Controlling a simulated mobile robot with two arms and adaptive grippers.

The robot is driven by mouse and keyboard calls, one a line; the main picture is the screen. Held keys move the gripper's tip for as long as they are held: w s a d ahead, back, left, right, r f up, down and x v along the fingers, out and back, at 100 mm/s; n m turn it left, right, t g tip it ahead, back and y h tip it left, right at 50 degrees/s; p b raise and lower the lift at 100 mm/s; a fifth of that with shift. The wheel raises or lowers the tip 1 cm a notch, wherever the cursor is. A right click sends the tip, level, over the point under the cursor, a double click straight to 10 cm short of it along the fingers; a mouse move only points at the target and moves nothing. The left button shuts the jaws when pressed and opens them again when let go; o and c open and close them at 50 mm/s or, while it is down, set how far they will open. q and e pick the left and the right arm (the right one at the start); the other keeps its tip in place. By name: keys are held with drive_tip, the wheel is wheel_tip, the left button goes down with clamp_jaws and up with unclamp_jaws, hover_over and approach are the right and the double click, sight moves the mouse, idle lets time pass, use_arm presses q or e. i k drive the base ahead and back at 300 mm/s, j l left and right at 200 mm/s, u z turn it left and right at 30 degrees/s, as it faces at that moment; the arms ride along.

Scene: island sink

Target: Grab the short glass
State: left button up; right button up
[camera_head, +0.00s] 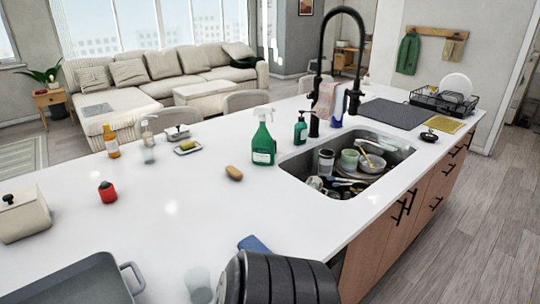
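A clear, short glass (197,285) stands on the white counter near the bottom edge of the view, just left of a dark ribbed object. Its lower part reaches the bottom of the picture and its outline is faint. Another clear glass or jar (326,161) stands in the sink among the dishes. Neither of my grippers can be made out in this view.
The dark ribbed object (283,278), unclear in kind, rises right of the glass. A grey tray (75,284) lies at bottom left. A green spray bottle (263,140) stands left of the sink (384,179). The middle counter (160,230) is mostly clear.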

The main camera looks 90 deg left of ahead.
sight(197, 279)
drive_tip(key=u, duration=2.2)
drive_tip(key=k+j, duration=0.05)
drive_tip(key=j, duration=0.05)
